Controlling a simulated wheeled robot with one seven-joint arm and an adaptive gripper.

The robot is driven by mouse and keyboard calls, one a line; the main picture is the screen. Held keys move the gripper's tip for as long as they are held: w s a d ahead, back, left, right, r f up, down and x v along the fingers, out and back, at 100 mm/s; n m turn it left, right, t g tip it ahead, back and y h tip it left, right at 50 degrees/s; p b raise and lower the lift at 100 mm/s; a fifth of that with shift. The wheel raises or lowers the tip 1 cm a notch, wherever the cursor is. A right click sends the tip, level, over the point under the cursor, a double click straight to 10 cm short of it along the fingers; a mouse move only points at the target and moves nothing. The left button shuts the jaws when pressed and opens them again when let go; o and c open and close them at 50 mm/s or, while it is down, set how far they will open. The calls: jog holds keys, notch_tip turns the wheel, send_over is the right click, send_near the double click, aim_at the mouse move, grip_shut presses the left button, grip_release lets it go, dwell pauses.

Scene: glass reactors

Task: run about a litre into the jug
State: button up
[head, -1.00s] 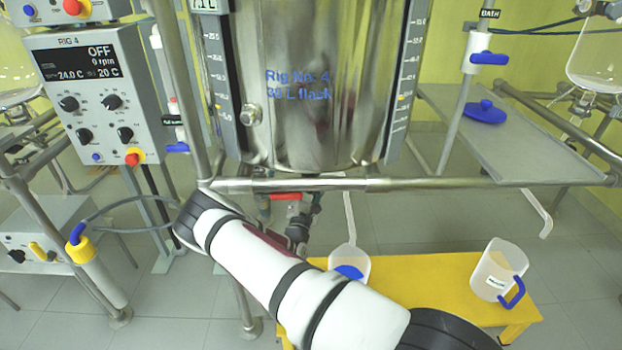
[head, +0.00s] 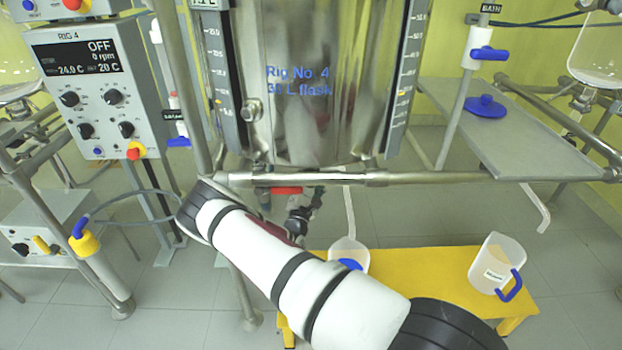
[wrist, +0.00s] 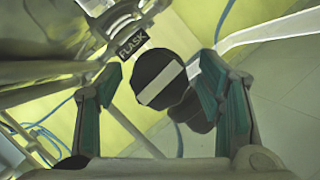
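A steel vessel (head: 320,90) marked "Rig No. 4 30 L flask" hangs in a pipe frame. Under it are a red handle (head: 286,190) and dark fittings (head: 298,222). A clear jug (head: 497,265) with a blue handle and a white label stands at the right of a yellow bench (head: 420,290). In the wrist view, my gripper (wrist: 157,85) is open, its teal-padded fingers on either side of a dark round knob (wrist: 160,80) with a pale bar. Whether they touch it I cannot tell. A "FLASK" label (wrist: 132,46) is beside it.
A clear container (head: 348,250) with a blue part stands on the bench below a pale tube, partly behind my arm. The RIG 4 control box (head: 105,85) reads OFF, 0 rpm. A grey shelf (head: 520,130) with a blue lid (head: 485,107) is at right. Frame pipes surround the vessel.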

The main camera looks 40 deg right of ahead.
jog(key=v, duration=1.2)
dwell(0.4)
